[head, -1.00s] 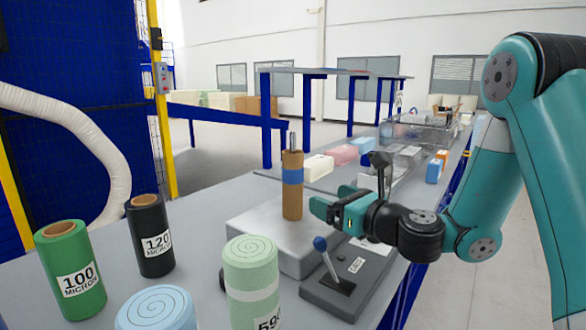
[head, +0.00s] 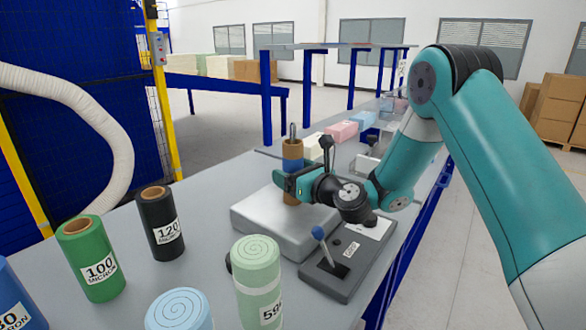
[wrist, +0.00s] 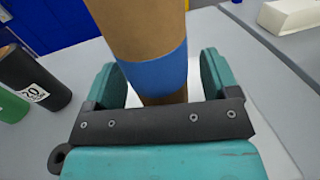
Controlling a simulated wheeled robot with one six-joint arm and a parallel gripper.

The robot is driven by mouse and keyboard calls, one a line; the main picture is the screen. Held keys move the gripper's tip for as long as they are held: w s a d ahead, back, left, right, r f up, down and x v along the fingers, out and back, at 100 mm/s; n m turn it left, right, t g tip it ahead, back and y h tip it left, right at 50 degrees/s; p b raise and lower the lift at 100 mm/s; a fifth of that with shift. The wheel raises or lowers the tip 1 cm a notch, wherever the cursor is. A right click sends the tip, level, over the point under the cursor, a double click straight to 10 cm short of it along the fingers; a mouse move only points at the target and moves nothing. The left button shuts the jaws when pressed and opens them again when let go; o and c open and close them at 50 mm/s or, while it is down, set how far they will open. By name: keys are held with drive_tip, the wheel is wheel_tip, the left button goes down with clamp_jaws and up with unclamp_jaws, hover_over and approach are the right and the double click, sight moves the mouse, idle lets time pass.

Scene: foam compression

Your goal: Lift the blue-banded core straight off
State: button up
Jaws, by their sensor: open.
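The cardboard-brown core (head: 292,150) with a blue band stands upright on a metal spindle above a pale grey block (head: 270,222). The spindle tip shows above the core's top. My gripper (head: 282,181) is at the core, low on its visible length. In the wrist view the core (wrist: 140,30) rises between the two teal fingers (wrist: 165,85), with its blue band (wrist: 155,72) at their height. The fingers stand on either side, with a gap visible at least on the right. The core's lower part is partly hidden by my gripper.
A dark lever box (head: 345,268) with a blue-knobbed lever sits in front of the block. A light green roll (head: 256,270), a black roll (head: 160,225) and a green roll (head: 92,262) stand at the left and front. Foam blocks (head: 341,131) lie behind.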

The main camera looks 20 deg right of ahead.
drive_tip(key=c, duration=1)
